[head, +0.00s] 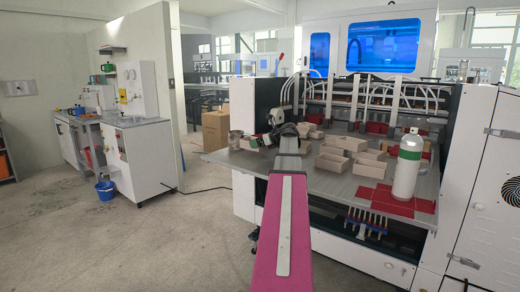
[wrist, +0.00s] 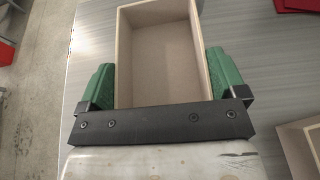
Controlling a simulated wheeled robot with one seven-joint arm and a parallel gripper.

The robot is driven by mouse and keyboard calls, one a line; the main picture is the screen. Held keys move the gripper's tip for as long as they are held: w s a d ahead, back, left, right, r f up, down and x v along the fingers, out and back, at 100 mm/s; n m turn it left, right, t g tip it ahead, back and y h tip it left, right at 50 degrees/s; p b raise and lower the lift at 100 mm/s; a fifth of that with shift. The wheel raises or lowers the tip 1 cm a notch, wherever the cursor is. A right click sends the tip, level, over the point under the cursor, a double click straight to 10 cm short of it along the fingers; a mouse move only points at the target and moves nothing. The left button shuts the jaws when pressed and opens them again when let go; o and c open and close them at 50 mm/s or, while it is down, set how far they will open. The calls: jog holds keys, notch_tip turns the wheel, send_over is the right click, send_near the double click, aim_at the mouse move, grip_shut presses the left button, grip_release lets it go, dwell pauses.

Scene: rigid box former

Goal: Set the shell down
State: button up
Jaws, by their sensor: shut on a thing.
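The shell (wrist: 160,70), an open, empty beige box with thin walls, lies between the green fingers of my gripper (wrist: 160,88) in the wrist view. The fingers press on its left and right outer sides. The grey metal table (wrist: 265,75) shows behind and beside the shell; I cannot tell whether the shell touches it. In the head view my arm reaches over the table's left part and mostly hides the gripper and the shell.
Several similar beige boxes (head: 333,163) stand on the table right of my arm. A white bottle with a green band (head: 407,168) stands by red sheets (head: 378,196) at the right. The bare table (head: 325,183) is clear near the front. Another box edge (wrist: 300,145) is close at the lower right.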

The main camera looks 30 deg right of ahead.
aim_at(260, 148)
jog(key=shift+f, duration=1.5)
jog(key=shift+f, duration=0.1)
jog(key=o, duration=0.6)
jog(key=shift+o, duration=0.2)
jog(key=v, duration=1.2)
